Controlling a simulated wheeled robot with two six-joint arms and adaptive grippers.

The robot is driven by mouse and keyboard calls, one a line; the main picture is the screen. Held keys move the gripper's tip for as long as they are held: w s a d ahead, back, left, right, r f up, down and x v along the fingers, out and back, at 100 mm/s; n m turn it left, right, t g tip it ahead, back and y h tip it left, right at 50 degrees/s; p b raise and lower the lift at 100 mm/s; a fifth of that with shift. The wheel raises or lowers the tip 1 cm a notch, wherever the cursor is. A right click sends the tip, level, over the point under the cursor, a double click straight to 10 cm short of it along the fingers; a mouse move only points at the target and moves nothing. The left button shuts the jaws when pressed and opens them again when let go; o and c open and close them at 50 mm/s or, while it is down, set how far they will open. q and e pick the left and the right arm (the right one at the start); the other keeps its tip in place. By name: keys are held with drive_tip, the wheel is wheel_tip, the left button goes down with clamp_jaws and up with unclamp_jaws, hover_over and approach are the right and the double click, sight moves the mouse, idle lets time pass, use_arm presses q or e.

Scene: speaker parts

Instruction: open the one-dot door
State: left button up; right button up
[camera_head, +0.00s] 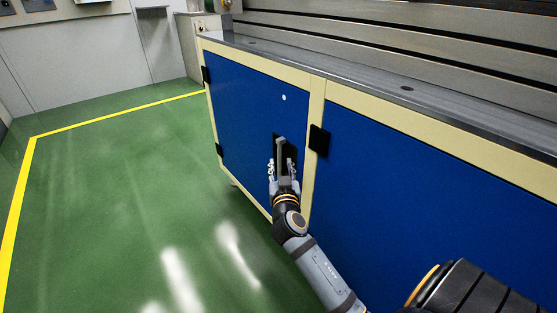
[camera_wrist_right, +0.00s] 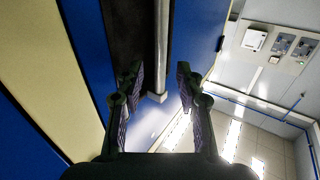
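The one-dot door (camera_head: 240,105) is the blue panel at the left end of the cabinet, with one white dot (camera_head: 284,98) near its upper right. It looks flush with its cream frame. A grey bar handle (camera_head: 281,143) stands on a dark plate near the door's right edge. My right gripper (camera_head: 283,165) is at this handle. In the right wrist view the gripper (camera_wrist_right: 158,82) is open, its fingers on either side of the handle bar (camera_wrist_right: 161,50), with a visible gap, clearest on the right. My left gripper is not in view.
Black hinges (camera_head: 206,74) sit on the door's left edge. Another blue door (camera_head: 430,200) lies to the right, with a black hinge (camera_head: 319,139). A grey worktop (camera_head: 400,80) runs above. The green floor (camera_head: 110,190) at left is clear.

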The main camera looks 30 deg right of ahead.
sight(280, 159)
drive_tip(key=x, duration=0.5)
drive_tip(key=shift+b, duration=0.35)
clamp_jaws()
